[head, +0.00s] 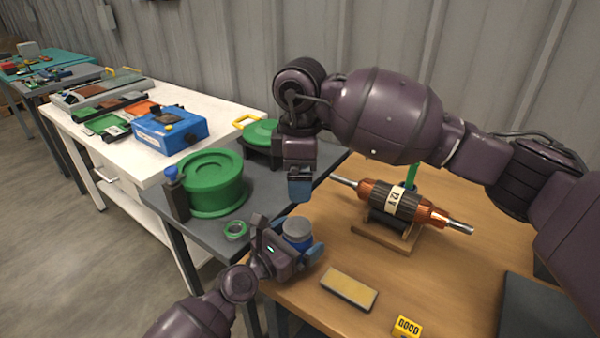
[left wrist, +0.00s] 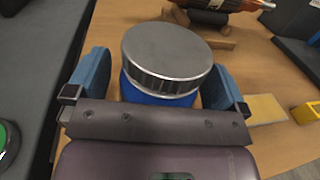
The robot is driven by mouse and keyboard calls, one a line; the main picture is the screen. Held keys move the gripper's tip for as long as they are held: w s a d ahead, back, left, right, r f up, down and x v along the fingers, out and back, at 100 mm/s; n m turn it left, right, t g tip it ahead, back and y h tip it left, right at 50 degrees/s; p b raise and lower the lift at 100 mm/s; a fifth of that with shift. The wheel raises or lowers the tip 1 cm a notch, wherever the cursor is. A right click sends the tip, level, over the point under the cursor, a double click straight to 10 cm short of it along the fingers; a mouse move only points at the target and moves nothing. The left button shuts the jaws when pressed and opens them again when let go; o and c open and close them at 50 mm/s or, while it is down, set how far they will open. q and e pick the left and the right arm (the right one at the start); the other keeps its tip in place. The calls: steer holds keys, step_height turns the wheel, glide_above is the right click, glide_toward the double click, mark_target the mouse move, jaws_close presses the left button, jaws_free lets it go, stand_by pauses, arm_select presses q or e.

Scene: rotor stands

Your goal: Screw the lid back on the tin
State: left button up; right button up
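The tin (head: 297,241) has a blue body and stands upright near the left edge of the wooden table. It also shows in the left wrist view (left wrist: 160,98). Its round grey lid (left wrist: 165,55) with a ridged rim sits on top; I cannot tell whether it is screwed tight. My left gripper (left wrist: 157,75) has its blue fingers on both sides of the tin, with a visible gap at the left finger, so it looks open around it. My right gripper (head: 300,185) points down above the lid, apart from it; its fingers overlap in view, hiding their opening.
A copper rotor (head: 395,203) rests on a wooden stand to the right. A tan block (head: 349,289) and a yellow counter (head: 407,327) lie in front.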

arm_select(q)
steer(key=v, duration=1)
steer(key=shift+s+a, duration=0.25)
steer(key=shift+a, duration=0.05)
